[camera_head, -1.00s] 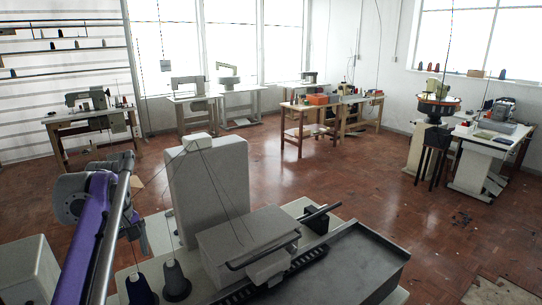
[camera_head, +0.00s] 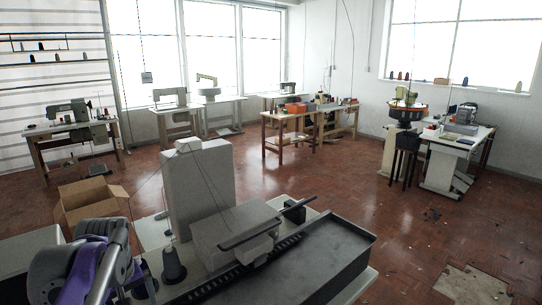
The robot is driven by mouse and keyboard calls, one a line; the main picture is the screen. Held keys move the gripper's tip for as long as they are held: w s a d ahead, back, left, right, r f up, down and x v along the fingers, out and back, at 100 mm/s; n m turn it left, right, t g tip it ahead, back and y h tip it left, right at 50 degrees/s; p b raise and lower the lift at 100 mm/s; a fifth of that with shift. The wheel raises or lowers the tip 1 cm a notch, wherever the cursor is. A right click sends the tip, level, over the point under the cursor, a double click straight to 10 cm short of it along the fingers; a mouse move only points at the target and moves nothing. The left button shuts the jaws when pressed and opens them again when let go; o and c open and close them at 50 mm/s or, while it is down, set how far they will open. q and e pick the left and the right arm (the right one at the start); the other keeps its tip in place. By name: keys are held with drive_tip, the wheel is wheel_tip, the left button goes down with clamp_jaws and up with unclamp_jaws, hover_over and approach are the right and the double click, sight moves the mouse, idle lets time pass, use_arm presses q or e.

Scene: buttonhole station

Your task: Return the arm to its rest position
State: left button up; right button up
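My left arm, purple and grey, comes in at the lower left in the head view. Its upper links stand close beside the near table, left of the dark thread cones (camera_head: 173,265). Its gripper is not visible in this view. My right arm and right gripper are not in view. The buttonhole machine (camera_head: 201,190) stands on the near table (camera_head: 367,279), with a tall grey body, a lower grey block (camera_head: 235,232) and a dark flat tray (camera_head: 310,262) at its right.
An open cardboard box (camera_head: 92,203) lies on the floor behind my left arm. Sewing tables (camera_head: 72,127) line the back wall. A workstation (camera_head: 450,145) and dark stool (camera_head: 405,162) stand at the right. The red floor between is clear apart from small scraps.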

use_arm(q)
drive_tip(key=s+d+f+m+t+p, duration=0.1)
drive_tip(key=s+d+f+m, duration=0.3)
drive_tip(key=s, duration=0.5)
drive_tip(key=s+d+f+m+t+h+p, duration=0.1)
drive_tip(key=s+d+f+m, duration=0.3)
drive_tip(key=s+d+f, duration=0.4)
wheel_tip(320, 180, down, 2)
drive_tip(key=shift+s+d+f+t, duration=0.15)
drive_tip(key=shift+s+d+t, duration=0.25)
drive_tip(key=shift+s+t, duration=0.3)
